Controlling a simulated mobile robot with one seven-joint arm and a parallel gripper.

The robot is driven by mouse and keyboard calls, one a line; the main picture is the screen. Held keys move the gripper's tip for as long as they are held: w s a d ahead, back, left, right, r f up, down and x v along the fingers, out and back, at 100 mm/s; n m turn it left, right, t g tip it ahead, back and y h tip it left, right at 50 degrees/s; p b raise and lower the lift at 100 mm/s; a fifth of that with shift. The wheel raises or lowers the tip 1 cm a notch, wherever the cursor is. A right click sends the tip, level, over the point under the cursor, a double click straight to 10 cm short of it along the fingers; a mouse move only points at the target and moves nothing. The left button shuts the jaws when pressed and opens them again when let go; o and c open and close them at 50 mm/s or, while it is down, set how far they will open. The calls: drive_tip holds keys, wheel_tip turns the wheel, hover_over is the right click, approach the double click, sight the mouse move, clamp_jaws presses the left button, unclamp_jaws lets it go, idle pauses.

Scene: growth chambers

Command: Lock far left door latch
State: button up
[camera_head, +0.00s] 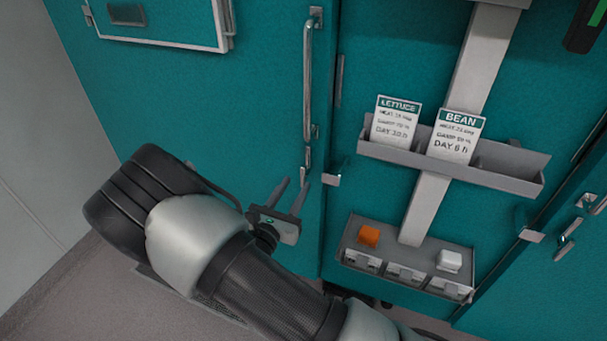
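The far left teal door (245,110) looks flush with the panel beside it and carries a long vertical silver handle (307,80). Just below this handle a small silver latch lever (308,157) hangs roughly vertical. A small metal catch (331,179) sits to its lower right, across the door seam; the lever looks apart from it. My gripper (291,193) is in front of the door's lower right part, just below and left of the lever. Its two fingers point up and stand apart with nothing visible between them. Whether a finger touches the door or lever cannot be told.
Right of the seam, a grey card rack (510,176) holds LETTUCE and BEAN cards. Below it, a grey tray (410,255) holds an orange block (369,235) and a white block (449,260). Another latch lever (565,247) is at the far right. A grey wall (40,150) stands at left.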

sight(302, 176)
drive_tip(key=x, duration=0.6)
drive_tip(key=shift+w+d, duration=0.1)
drive_tip(key=shift+w, duration=0.25)
clamp_jaws()
